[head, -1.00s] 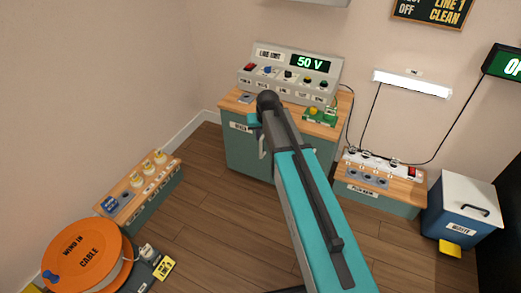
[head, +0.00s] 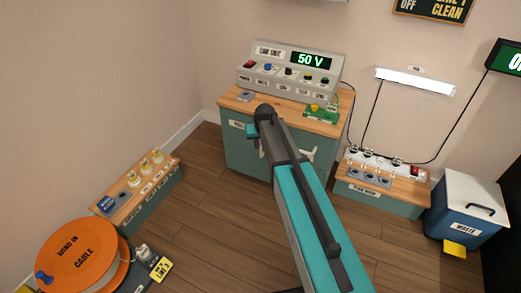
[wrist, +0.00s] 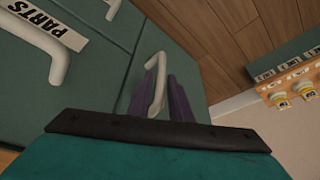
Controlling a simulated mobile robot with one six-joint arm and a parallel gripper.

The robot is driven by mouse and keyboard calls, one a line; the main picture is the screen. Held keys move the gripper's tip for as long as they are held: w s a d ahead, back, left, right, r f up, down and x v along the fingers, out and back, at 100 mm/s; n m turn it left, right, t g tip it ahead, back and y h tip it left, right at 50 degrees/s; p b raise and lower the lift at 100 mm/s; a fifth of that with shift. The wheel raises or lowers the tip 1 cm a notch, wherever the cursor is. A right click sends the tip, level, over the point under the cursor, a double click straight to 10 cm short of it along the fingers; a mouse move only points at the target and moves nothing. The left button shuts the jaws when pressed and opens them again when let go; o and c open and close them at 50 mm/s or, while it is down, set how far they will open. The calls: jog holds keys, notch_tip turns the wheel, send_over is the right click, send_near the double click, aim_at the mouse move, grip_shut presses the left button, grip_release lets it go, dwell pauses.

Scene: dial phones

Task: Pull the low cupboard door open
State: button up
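The low cupboard (head: 238,150) is teal with a wooden top and stands against the back wall. My arm crosses in front of it in the head view and hides part of its front. In the wrist view, a white bar handle (wrist: 158,85) on a teal door (wrist: 185,75) lies between the two purple fingers of my gripper (wrist: 158,75). The fingers sit close against both sides of the handle, and my gripper looks shut on it. The door appears closed, flush with the neighbouring panel. A second white handle (wrist: 58,68) is beside a PARTS label (wrist: 46,22).
A control console (head: 290,75) reading 50 V stands on the cupboard. A low wooden-topped unit (head: 140,190) and an orange cable reel (head: 80,252) are at left. Another low unit (head: 382,185) and a blue waste bin (head: 465,210) are at right. Wooden floor (head: 215,220) is clear in front.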

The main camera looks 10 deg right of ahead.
jog(key=x, duration=0.3)
jog(key=shift+f+b, duration=0.1)
jog(key=shift+b, duration=0.3)
jog(key=shift+d, duration=0.1)
grip_shut()
